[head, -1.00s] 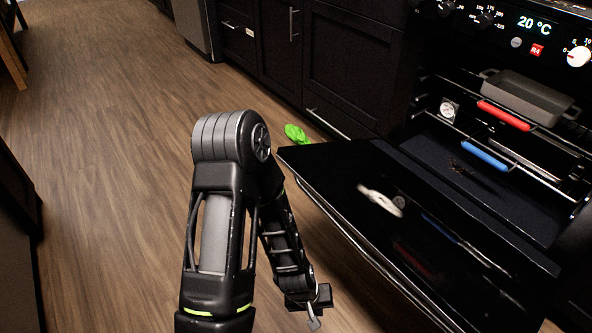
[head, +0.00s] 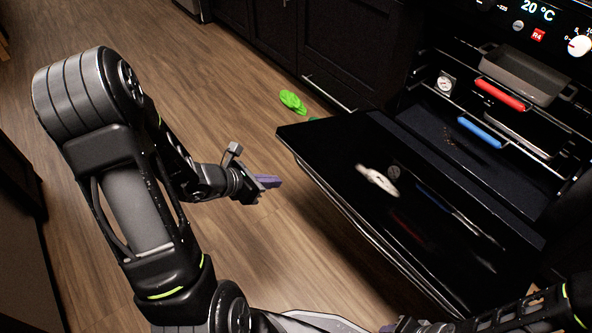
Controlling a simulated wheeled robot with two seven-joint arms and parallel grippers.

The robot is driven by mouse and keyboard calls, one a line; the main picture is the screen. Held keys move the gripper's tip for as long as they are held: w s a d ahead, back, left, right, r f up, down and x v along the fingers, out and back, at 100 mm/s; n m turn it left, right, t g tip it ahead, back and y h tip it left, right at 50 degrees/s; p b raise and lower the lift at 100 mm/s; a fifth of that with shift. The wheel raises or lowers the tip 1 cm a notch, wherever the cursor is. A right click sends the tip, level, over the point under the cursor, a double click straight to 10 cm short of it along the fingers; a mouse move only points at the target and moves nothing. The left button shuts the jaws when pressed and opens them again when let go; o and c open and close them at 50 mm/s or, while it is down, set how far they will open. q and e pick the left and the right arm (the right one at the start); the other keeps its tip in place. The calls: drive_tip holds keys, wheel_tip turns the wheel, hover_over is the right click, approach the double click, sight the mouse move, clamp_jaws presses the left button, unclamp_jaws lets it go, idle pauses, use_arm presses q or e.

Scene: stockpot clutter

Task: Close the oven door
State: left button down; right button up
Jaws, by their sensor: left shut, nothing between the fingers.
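The oven door (head: 345,205) is dark and hangs open, folded down in front of the oven cavity (head: 450,145). Its glossy inner face carries reddish and bluish streaks that look like reflections. My left gripper (head: 270,183) is shut and empty, with purplish fingers, just left of the door's near-left edge and apart from it in the picture. My right arm enters at the lower right, in front of the door's lower end. Its gripper (head: 408,325) is partly cut off by the bottom edge, so its fingers are unclear.
Inside the oven, a grey baking dish (head: 525,72) sits on a rack with a red handle (head: 500,95); a blue handle (head: 480,132) is below. A white item or reflection (head: 378,180) shows on the door. A green cloth-like thing (head: 293,101) lies on the floor. Floor at left is clear.

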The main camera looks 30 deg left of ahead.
use_arm(q)
drive_tip(key=b+x, duration=0.4)
drive_tip(key=x, duration=0.6)
drive_tip(key=r, duration=0.1)
drive_tip(key=w+r, duration=0.1)
drive_tip(key=r, duration=0.1)
drive_tip(key=shift+w+d+r+p, duration=0.15)
drive_tip(key=shift+d+r+p, duration=0.15)
drive_tip(key=shift+r, duration=0.05)
drive_tip(key=shift+r, duration=0.1)
